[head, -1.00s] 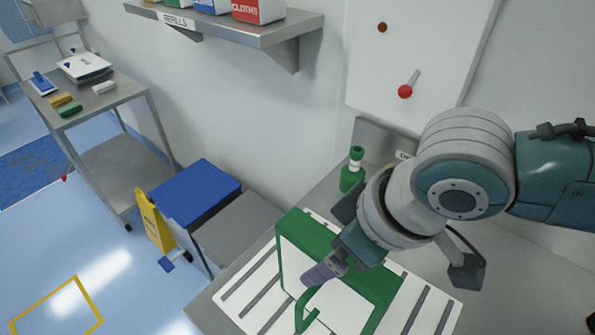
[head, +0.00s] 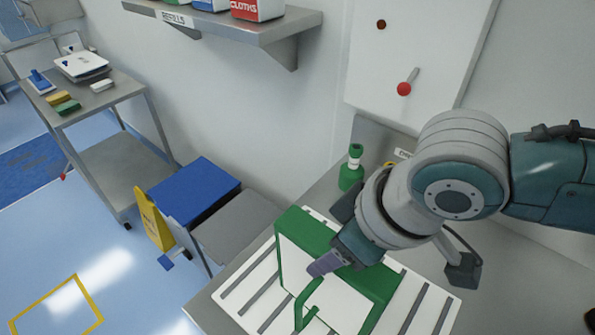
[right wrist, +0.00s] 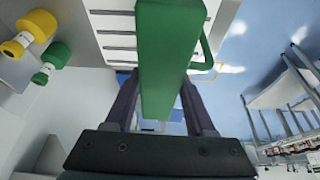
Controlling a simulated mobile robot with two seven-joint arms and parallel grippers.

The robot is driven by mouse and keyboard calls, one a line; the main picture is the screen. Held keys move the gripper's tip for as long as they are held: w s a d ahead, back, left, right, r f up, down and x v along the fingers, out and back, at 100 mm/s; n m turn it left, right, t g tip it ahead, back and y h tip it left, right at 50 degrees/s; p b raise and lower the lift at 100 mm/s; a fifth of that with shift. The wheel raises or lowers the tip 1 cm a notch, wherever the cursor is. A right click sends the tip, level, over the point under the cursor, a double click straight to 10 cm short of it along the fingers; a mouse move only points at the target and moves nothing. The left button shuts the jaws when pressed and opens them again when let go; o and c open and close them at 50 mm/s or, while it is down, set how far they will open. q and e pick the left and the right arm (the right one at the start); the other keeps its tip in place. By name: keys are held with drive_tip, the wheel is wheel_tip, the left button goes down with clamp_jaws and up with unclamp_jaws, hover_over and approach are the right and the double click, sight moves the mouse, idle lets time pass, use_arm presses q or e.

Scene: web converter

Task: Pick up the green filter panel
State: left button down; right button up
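The green filter panel (head: 374,282) has a thick green frame, a white face and a green loop handle (head: 305,300). In the right wrist view the panel's green edge (right wrist: 165,60) runs between the two fingers of my right gripper (right wrist: 160,95). The fingers stand wide apart, with narrow gaps beside the edge nearer the palm; contact at the tips is unclear. My left gripper is not in view.
A green-capped bottle (head: 352,168) stands behind the panel near the wall. A blue-lidded bin (head: 195,188) and yellow floor sign (head: 153,220) stand left of the counter. A grey trolley (head: 95,95) and wall shelf (head: 280,33) are farther back.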

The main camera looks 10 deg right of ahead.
clamp_jaws()
idle(0.6)
drive_tip(key=shift+r, duration=0.15)
drive_tip(key=d+r+m+h+p, duration=0.1)
drive_tip(key=r+p, duration=0.7)
drive_tip(key=r, duration=0.9)
drive_tip(key=s+d+r+m+h+p, duration=0.1)
drive_tip(key=d+r+m+p, duration=0.2)
drive_tip(key=r+p, duration=0.5)
drive_tip(key=s+d+r+m+p, duration=0.1)
drive_tip(key=r+p, duration=0.7)
drive_tip(key=r, duration=1.9)
drive_tip(key=shift+d+m+t+h, duration=0.35)
drive_tip(key=shift+d+m, duration=0.35)
drive_tip(key=shift+m, duration=0.4)
